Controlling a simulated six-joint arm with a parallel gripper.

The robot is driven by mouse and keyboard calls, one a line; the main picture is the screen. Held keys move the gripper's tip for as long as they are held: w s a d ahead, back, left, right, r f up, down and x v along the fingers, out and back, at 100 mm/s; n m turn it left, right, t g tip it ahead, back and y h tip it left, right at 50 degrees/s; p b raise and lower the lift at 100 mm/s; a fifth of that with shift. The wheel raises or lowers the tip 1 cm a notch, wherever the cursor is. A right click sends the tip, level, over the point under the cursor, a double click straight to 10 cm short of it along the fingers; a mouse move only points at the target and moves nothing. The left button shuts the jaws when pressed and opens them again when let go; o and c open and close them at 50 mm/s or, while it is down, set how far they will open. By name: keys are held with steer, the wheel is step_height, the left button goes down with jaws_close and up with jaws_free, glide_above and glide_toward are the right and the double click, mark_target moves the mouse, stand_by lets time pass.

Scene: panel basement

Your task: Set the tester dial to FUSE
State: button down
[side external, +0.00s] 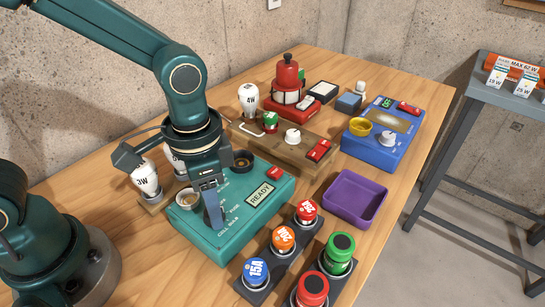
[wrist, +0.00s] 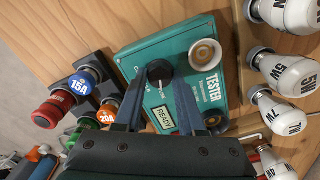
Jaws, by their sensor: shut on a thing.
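The tester (side external: 245,205) is a teal box on the wooden table, with a lit READY display (side external: 260,195). In the wrist view the tester (wrist: 190,85) carries a black round dial (wrist: 158,71) near its middle. My gripper (side external: 213,218) reaches down onto the tester's face. In the wrist view my gripper (wrist: 158,80) has its two blue-grey fingers on either side of the dial, shut on it. In the side view the fingers hide the dial. The labels around it are too small to read, so I cannot tell its setting.
Colored fuses, including the blue 15A fuse (side external: 256,271), stand on dark racks in front. White bulbs (side external: 146,178) stand beside my arm. A purple tray (side external: 355,197) lies to the right. A wooden fixture (side external: 285,138) and a blue box (side external: 384,135) are behind.

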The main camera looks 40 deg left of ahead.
steer(key=shift+m, duration=0.4)
steer(key=c, duration=0.8)
jaws_free()
steer(key=shift+o, duration=0.2)
steer(key=shift+r, duration=2.6)
